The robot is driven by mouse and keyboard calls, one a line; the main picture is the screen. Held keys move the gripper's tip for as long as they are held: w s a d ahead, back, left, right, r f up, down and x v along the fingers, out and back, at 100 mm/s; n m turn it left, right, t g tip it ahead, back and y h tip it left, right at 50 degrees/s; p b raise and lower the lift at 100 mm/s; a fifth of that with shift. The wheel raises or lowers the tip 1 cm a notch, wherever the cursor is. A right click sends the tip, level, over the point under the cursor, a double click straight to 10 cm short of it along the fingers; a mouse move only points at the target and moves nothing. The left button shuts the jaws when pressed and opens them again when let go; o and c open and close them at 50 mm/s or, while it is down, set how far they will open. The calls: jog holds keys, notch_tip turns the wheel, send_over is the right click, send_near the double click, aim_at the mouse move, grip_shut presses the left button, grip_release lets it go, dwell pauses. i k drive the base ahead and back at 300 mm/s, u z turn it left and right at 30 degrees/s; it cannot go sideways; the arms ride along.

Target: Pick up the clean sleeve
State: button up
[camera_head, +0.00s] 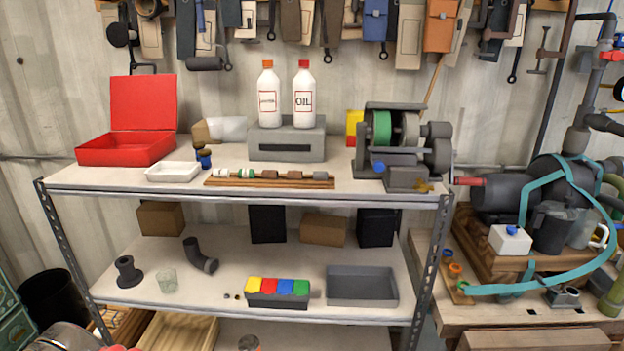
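A wooden rack (270,183) lies near the front edge of the top shelf, with several short sleeve-like cylinders in a row along it. Two pale cylinders with green marks lie at its left, one at the left end (222,173) and one beside it (247,173). Two brown, rusty-looking cylinders follow, one near the middle (271,174) and one further right (295,174). A grey cylinder (318,176) lies at the right end. They are too small here to tell for certain which is the clean sleeve. My gripper is not in view.
On the top shelf (350,191), a white tray (173,172) and red box (125,148) stand left of the rack. A grey block with two bottles (287,145) stands behind it. A machine (400,145) stands right. The rack's front side is open.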

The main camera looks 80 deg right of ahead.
aim_at(317, 176)
jog(key=z, duration=2.95)
jog(key=i, duration=0.2)
jog(key=z, duration=0.1)
